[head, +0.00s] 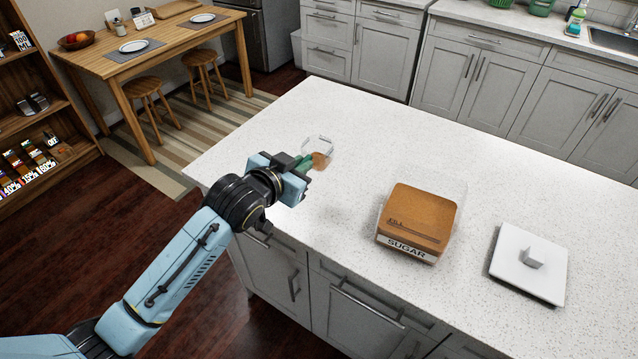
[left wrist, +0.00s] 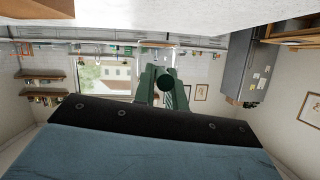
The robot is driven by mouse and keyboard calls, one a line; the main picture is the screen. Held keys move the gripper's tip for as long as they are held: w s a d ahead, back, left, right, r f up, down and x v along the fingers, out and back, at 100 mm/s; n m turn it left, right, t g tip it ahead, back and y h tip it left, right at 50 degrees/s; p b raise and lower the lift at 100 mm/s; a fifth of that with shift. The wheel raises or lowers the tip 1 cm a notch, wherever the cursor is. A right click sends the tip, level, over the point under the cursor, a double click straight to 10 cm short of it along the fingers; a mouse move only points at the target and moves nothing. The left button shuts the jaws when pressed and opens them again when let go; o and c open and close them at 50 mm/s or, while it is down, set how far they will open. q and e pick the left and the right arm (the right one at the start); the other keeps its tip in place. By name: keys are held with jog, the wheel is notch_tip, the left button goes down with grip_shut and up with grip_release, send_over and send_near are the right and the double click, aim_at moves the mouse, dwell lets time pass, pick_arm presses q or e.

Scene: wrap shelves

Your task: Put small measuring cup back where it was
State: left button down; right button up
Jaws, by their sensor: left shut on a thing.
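My left gripper (head: 306,162) reaches over the near left part of the island counter. Its green fingers are shut on the small measuring cup (head: 319,160), of which only a small brown part shows past the fingertips. A clear, faceted glass container (head: 318,143) shows just behind the fingertips; I cannot tell whether the cup touches it. In the left wrist view the green fingers (left wrist: 165,88) close around a dark round end. My right gripper is not in view.
A white square lid with a knob (head: 530,262) lies on the counter (head: 370,130) right of the sugar. The counter between the glass container and the sugar is clear. A wooden table (head: 150,50) and stools stand behind at left, and a shelf at far left.

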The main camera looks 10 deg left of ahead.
pick_arm(q)
jog(key=f+b, duration=0.1)
jog(key=f, duration=0.9)
jog(key=shift+w, duration=0.2)
jog(key=shift+f, duration=0.1)
jog(key=c, duration=1.4)
grip_release()
jog(key=shift+c, duration=0.2)
jog(key=shift+r, duration=0.2)
jog(key=v, duration=1.2)
jog(key=shift+p, duration=0.4)
jog(key=shift+f, duration=0.2)
